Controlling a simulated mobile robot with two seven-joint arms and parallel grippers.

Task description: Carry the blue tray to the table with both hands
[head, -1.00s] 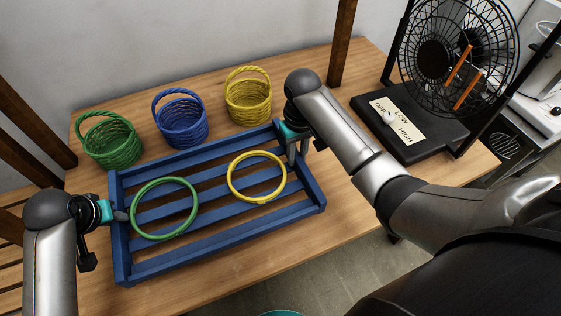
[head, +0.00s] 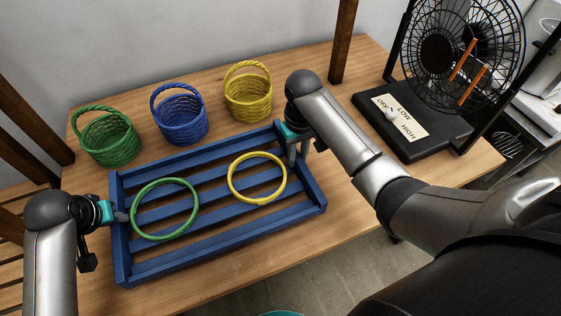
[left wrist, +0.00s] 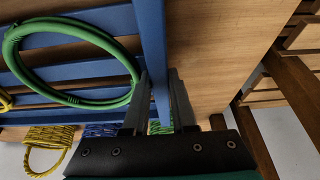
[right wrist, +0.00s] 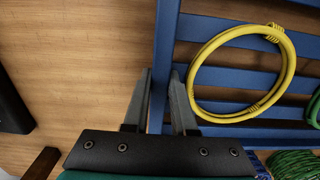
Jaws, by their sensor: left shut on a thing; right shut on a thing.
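The blue slatted tray (head: 228,248) is at the wooden table (head: 340,222), with a green ring (head: 136,222) and a yellow ring (head: 282,184) lying on its slats. I cannot tell whether the tray touches the tabletop. My left gripper (head: 122,214) is shut on the tray's left end wall; that wall runs between its fingers in the left wrist view (left wrist: 158,95). My right gripper (head: 298,150) is shut on the tray's right end wall, which shows between its fingers in the right wrist view (right wrist: 160,95). The tray looks roughly level.
Green (head: 108,140), blue (head: 180,118) and yellow (head: 248,98) baskets stand behind the tray. A black fan (head: 440,60) on a base with a speed switch (head: 392,116) stands at the right. Wooden posts (head: 342,42) rise at the table's back. Bare tabletop lies right of the tray.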

